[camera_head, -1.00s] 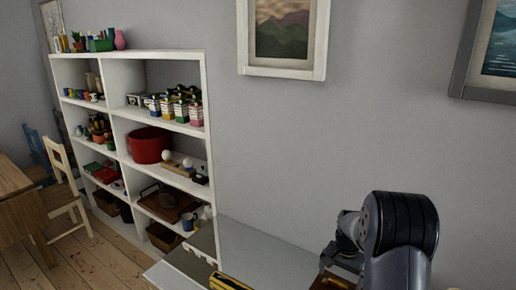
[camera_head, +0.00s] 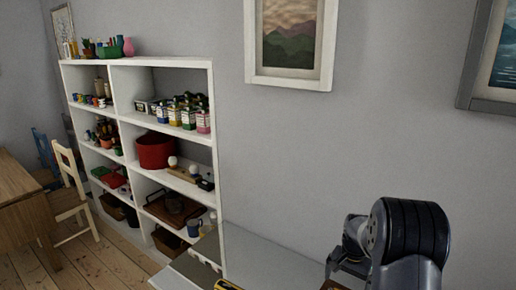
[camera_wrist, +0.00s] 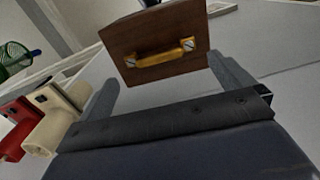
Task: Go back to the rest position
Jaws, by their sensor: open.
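In the wrist view my gripper (camera_wrist: 162,72) is open, with its two grey fingers apart. A brown wooden box or drawer front with a brass-coloured handle (camera_wrist: 160,54) shows beyond and between the fingertips. I see no finger touching it. In the camera_head view my arm is bent at the lower right, and the gripper's fingers are hidden or out of frame.
A white shelf unit (camera_head: 112,62) with several items stands against the grey wall. A grey-white surface (camera_head: 265,255) lies below my view, beside my arm. A chair (camera_head: 70,190) and wooden table (camera_head: 22,200) are left. Red and cream objects (camera_wrist: 50,125) sit left in the wrist view.

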